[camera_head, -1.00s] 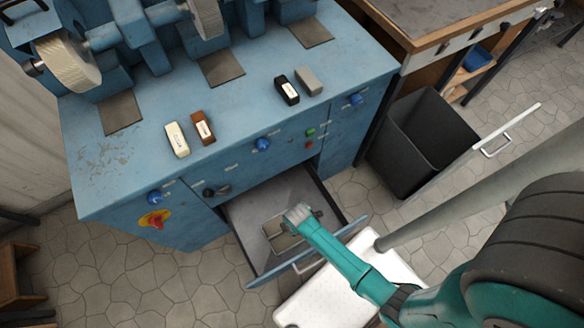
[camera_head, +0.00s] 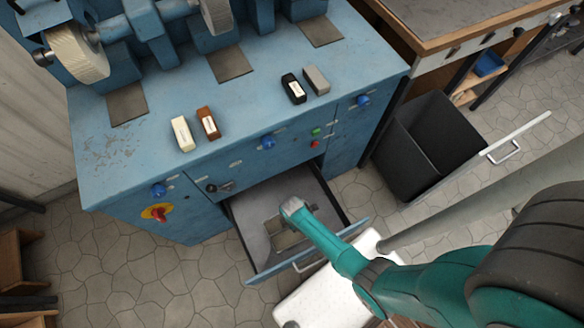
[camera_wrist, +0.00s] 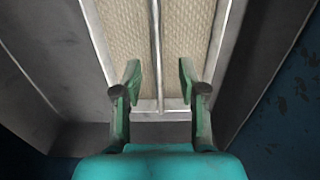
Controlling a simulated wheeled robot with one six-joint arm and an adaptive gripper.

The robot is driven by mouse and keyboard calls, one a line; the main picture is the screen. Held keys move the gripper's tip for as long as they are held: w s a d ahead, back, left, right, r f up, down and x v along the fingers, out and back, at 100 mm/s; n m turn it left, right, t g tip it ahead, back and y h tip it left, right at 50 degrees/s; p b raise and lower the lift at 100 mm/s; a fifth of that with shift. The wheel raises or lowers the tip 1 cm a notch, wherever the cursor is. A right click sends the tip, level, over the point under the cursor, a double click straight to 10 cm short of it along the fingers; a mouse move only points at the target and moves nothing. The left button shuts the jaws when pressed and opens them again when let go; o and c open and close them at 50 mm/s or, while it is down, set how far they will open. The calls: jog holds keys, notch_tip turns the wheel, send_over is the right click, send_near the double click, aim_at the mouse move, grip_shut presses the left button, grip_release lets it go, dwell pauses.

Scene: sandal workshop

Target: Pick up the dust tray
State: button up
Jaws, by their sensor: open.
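The dust tray (camera_head: 288,241) is a shallow, pale metal-rimmed tray lying in the pulled-out drawer (camera_head: 257,250). In the wrist view, the tray (camera_wrist: 158,40) shows a beige textured inside split by a thin metal bar along its middle. My gripper (camera_wrist: 160,76) is open and points down at the tray. Its two green fingers stand to the left and right of the middle bar, with nothing visibly gripped. I cannot tell whether the fingertips touch the tray. In the head view my wrist hides the fingers and part of the tray.
The drawer's walls surround the tray closely. The blue machine (camera_head: 110,165) rises behind, with several small blocks on its top. A black bin (camera_head: 432,140) stands to the right of the drawer. A white surface (camera_head: 325,298) lies below my arm.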

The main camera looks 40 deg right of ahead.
jog(key=shift+w+f, duration=0.1)
jog(key=shift+f, duration=2.25)
grip_shut()
